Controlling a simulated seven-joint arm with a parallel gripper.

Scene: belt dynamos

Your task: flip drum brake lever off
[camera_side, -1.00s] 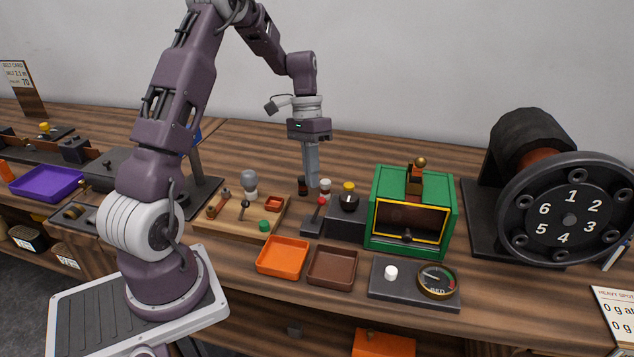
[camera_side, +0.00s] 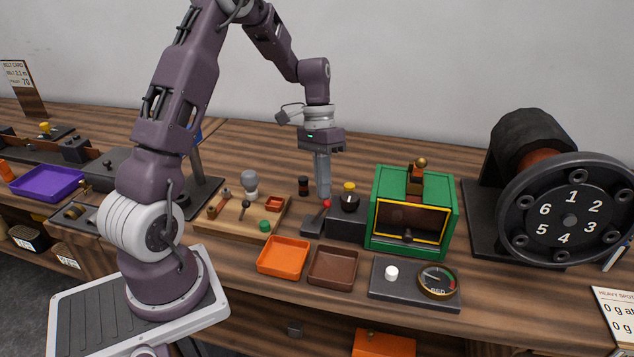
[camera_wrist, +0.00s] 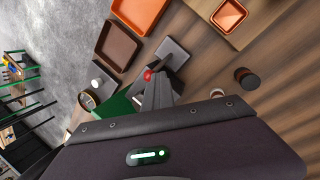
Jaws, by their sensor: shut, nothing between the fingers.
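The brake lever has a red knob (camera_side: 326,203) on a short stem, rising from a dark grey base (camera_side: 311,226) beside a dark box (camera_side: 346,226) with a yellow-topped dial. My gripper (camera_side: 325,197) points down with its fingers shut and empty, right at the red knob. In the side view the fingertips overlap the knob from behind. In the wrist view the knob (camera_wrist: 148,75) shows just beyond my fingertips (camera_wrist: 156,82), touching or very nearly so. The lever's stem leans in the wrist view and is partly hidden by the fingers.
A green box (camera_side: 413,210) with a yellow-framed window stands close on the right. Orange (camera_side: 283,257) and brown (camera_side: 333,265) trays lie in front. A wooden board (camera_side: 235,213) with small parts is on the left. A dark jar (camera_side: 303,186) stands behind.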

